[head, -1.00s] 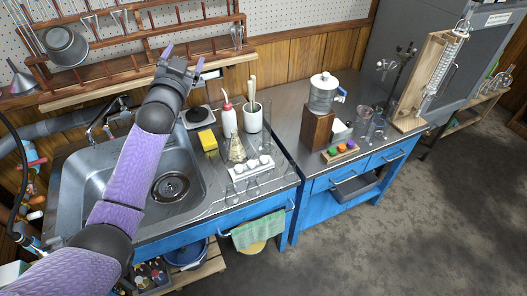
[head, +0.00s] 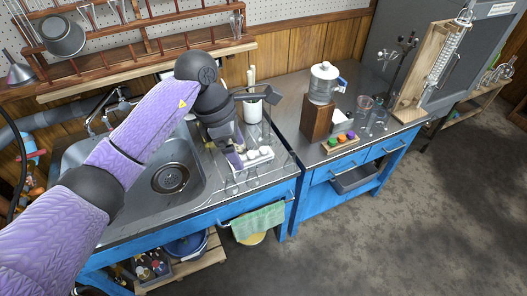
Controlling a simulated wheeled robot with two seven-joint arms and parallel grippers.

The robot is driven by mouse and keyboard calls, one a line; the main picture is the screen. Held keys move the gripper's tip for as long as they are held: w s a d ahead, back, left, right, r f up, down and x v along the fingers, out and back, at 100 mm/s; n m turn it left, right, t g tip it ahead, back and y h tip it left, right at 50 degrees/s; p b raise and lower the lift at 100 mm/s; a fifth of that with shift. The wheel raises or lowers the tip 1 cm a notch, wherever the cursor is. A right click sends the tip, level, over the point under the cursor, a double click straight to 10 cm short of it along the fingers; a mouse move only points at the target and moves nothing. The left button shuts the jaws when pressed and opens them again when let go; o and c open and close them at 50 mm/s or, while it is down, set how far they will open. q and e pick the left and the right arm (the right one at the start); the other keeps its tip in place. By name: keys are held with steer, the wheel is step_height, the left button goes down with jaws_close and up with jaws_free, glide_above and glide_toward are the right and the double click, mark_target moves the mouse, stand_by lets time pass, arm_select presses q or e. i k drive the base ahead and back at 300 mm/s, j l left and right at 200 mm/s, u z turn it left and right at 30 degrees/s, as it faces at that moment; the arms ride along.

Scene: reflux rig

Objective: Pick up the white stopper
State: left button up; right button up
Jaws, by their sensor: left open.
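Small white stoppers (head: 265,150) sit in a row on a white tray (head: 262,168) on the steel counter, right of the sink. I cannot tell which of them the task means. My left gripper (head: 237,152) points down over the left end of this tray. Its purple-tipped fingers are open, close to the stoppers, and I see nothing held between them. The hand and wrist hide part of the tray and the items behind it. My right gripper is not in view.
The sink (head: 140,196) lies left of the tray. A white container (head: 253,110) stands behind it. Clear glassware stands along the tray's front. A rack with coloured stoppers (head: 341,143) and a wooden block with a water jar (head: 322,84) stand on the right bench.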

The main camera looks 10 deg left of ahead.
mark_target(262, 149)
steer(key=i, duration=1)
